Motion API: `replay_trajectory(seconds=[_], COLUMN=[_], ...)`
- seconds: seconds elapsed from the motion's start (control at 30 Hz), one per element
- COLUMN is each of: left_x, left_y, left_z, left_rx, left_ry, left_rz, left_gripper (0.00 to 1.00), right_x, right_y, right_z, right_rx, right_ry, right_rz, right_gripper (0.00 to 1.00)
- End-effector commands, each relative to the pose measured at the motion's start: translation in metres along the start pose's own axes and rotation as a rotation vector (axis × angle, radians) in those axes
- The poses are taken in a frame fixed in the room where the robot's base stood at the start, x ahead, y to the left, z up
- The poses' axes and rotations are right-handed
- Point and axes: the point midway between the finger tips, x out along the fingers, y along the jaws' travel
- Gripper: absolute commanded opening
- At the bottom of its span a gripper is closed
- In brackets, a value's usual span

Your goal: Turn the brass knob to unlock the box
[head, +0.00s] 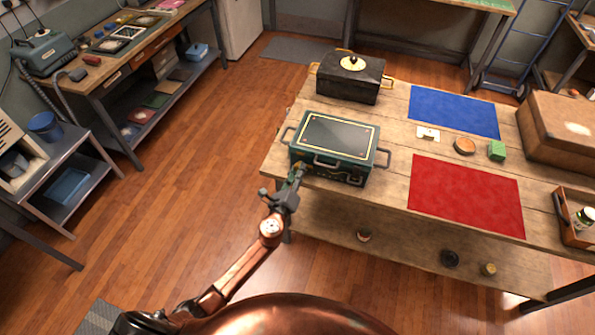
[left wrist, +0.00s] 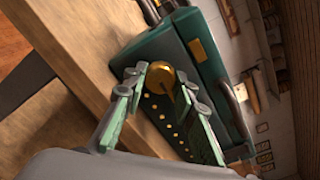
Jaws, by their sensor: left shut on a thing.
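The green box (head: 335,139) with a dark lid and side handles stands at the left end of the wooden table. It also shows tilted in the left wrist view (left wrist: 165,45). The brass knob (left wrist: 160,79) sits on the front of the box, in the left wrist view. My left gripper (left wrist: 160,77) has its two fingers on either side of the knob and is shut on it. In the head view my left gripper (head: 297,172) is at the front left of the box and hides the knob. My right gripper is not in view.
A black box with a brass top (head: 350,78) stands behind the green box. A brown case (head: 560,130) is at far right.

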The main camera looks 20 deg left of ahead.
Motion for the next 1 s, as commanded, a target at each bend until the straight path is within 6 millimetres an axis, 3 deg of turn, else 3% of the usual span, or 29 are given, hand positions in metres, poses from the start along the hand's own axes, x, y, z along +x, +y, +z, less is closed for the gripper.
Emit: replay_trajectory(seconds=[0.17,0.2,0.43,0.77,1.0], left_x=[0.0,0.0,0.0,-0.004,-0.041], left_y=[0.001,0.001,0.0,0.0,0.001], left_z=[-0.001,-0.001,-0.001,0.0,-0.001], left_rx=[0.001,0.001,0.0,-0.001,-0.001], left_ry=[0.002,0.002,0.001,0.0,0.002], left_rz=[0.0,0.0,0.0,0.0,0.002], left_gripper=[0.01,0.28,0.43,0.43,0.43], right_x=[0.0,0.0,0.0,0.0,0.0], right_y=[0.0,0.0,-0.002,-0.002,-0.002], right_z=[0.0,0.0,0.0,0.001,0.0], right_rx=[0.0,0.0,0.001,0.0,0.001], right_ry=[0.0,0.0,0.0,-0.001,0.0], right_rz=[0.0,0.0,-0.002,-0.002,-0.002], right_gripper=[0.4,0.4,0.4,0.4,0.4])
